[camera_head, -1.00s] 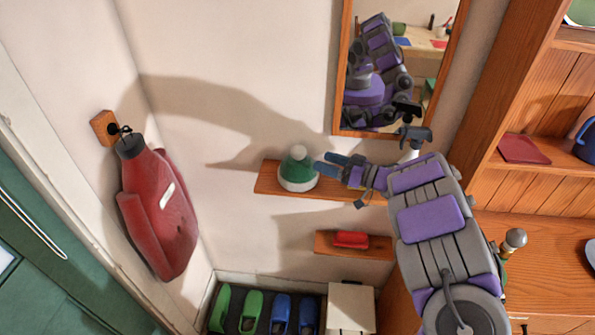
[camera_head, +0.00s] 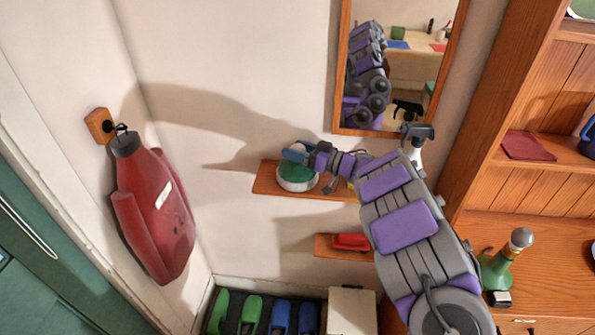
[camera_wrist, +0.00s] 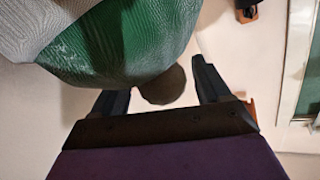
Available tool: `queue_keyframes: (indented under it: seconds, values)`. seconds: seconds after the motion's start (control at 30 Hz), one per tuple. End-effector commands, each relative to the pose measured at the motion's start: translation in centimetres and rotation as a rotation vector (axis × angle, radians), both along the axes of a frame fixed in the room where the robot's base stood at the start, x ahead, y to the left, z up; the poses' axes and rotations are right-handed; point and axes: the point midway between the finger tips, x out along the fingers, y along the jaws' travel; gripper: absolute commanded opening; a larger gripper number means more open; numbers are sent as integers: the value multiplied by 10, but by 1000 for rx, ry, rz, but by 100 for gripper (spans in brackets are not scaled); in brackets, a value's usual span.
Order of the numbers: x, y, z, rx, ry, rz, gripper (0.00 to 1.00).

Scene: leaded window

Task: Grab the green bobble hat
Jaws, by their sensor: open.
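The green bobble hat (camera_head: 297,177) with a white brim sits on the upper wooden wall shelf (camera_head: 265,183). The rounded, shadowed bobble shows between the two fingers of my gripper (camera_wrist: 160,85). The fingers are apart, with a visible gap on the right side of the bobble. I cannot tell whether the left finger touches it.
A lower shelf holds a red item (camera_head: 351,241). A framed mirror (camera_head: 400,70) hangs above, with a spray bottle (camera_head: 416,145) below it. A red jacket (camera_head: 155,210) hangs at left. A wooden cabinet (camera_head: 530,225) with a green bottle (camera_head: 497,270) stands right.

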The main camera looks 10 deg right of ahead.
Motion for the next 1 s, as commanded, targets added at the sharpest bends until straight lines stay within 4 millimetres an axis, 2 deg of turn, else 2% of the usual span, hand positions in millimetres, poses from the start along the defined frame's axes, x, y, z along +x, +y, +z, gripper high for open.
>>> queue_keyframes:
  seconds: [0.1, 0.87, 1.0]
  values:
    - [0, 0, 1, 0, 0, 0, 75]
    - [0, 0, 0, -1, -1, 0, 2]
    - [0, 0, 0, -1, -1, 0, 2]
